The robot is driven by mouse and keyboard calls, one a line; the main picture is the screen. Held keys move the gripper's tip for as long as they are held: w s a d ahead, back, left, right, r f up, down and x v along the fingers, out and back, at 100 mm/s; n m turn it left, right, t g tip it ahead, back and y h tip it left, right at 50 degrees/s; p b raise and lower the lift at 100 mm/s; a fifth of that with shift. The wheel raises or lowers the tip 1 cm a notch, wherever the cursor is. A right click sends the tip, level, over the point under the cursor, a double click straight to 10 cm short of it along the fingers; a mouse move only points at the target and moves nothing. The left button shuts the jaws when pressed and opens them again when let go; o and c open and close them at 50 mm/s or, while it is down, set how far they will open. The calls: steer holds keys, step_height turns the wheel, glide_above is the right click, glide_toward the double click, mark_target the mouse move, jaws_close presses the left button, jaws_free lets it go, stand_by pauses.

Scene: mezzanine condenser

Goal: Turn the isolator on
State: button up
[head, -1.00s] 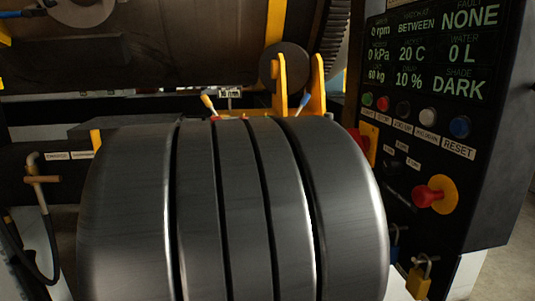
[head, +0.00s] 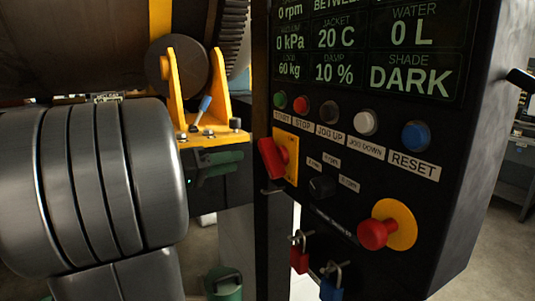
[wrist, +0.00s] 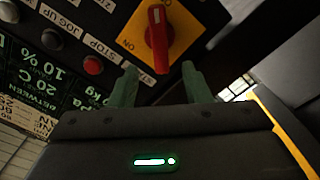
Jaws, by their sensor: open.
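The isolator is a red rotary handle (head: 271,158) on a yellow plate (head: 291,150), at the left edge of the black control panel. In the wrist view the red handle (wrist: 157,40) stands upright in the picture, on the yellow plate (wrist: 182,35), with "ON" lettering to its left. My gripper (head: 240,162) is left of the handle in the head view, its green fingers pointing toward it. In the wrist view the open fingers (wrist: 160,75) lie either side of the handle's lower end. Nothing is between them; I cannot tell the remaining gap in depth.
The panel has a row of buttons (head: 364,122), a black selector (head: 322,187) and a red emergency stop (head: 375,234). Red (head: 300,255) and blue (head: 332,282) padlocks hang below. A yellow bracket (head: 200,105) with a blue-tipped lever stands behind my gripper.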

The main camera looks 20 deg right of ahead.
mark_target(263, 157)
steer(key=d, duration=0.3)
steer(key=d+p, duration=0.1)
steer(key=d, duration=0.2)
steer(key=d+p, duration=0.1)
steer(key=d, duration=0.3)
steer(key=shift+w+d, duration=0.1)
steer(key=shift+w, duration=0.25)
jaws_close()
